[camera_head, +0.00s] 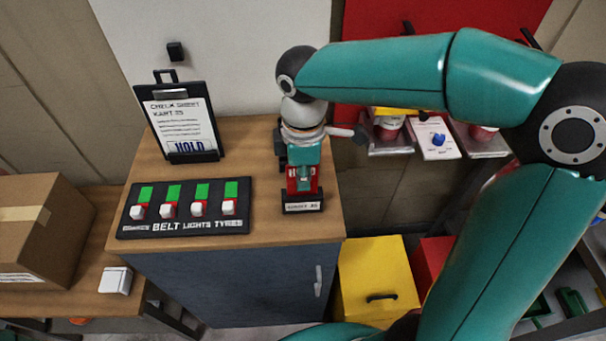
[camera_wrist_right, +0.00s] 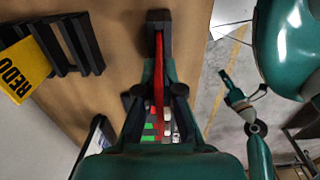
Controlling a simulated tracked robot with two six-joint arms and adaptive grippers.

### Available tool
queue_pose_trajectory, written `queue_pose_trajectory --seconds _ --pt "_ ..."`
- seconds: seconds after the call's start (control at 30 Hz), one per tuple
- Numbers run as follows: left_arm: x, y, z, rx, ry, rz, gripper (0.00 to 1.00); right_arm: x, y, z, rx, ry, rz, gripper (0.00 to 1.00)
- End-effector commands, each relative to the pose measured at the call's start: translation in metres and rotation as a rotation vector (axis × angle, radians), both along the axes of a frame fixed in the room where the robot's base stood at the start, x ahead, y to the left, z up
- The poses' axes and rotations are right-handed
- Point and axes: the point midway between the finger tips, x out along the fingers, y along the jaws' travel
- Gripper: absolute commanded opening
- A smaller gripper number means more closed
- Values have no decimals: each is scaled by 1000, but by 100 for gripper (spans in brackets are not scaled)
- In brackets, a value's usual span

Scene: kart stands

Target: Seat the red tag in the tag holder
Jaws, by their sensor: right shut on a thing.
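The red tag (camera_head: 304,184) is upright, held in my right gripper (camera_head: 303,172), which is shut on it. In the right wrist view the tag (camera_wrist_right: 158,72) is a thin red strip between the fingers (camera_wrist_right: 157,93). The tag holder (camera_head: 303,205) is a small black block with a white label near the cabinet's front right edge. In the wrist view the tag's far end meets the holder (camera_wrist_right: 158,19). I cannot tell how deep it sits in the slot. A small, distant arm end in the wrist view may be my left gripper (camera_wrist_right: 228,80); its fingers are unclear.
A black switch board (camera_head: 184,229) with white switches lies left of the holder. A clipboard (camera_head: 180,122) stands behind it. In the wrist view a black rack (camera_wrist_right: 66,44) with a yellow card (camera_wrist_right: 22,70) stands beside the holder. A cardboard box (camera_head: 38,231) is far left.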

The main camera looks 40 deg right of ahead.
Motion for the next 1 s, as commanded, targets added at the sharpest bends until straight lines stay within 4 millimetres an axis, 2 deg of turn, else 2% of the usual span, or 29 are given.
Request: queue_pose_trajectory --seconds 1.0 --pt "0 0 -21 0 0 0 40 0 0 -27 0 1 0 0"
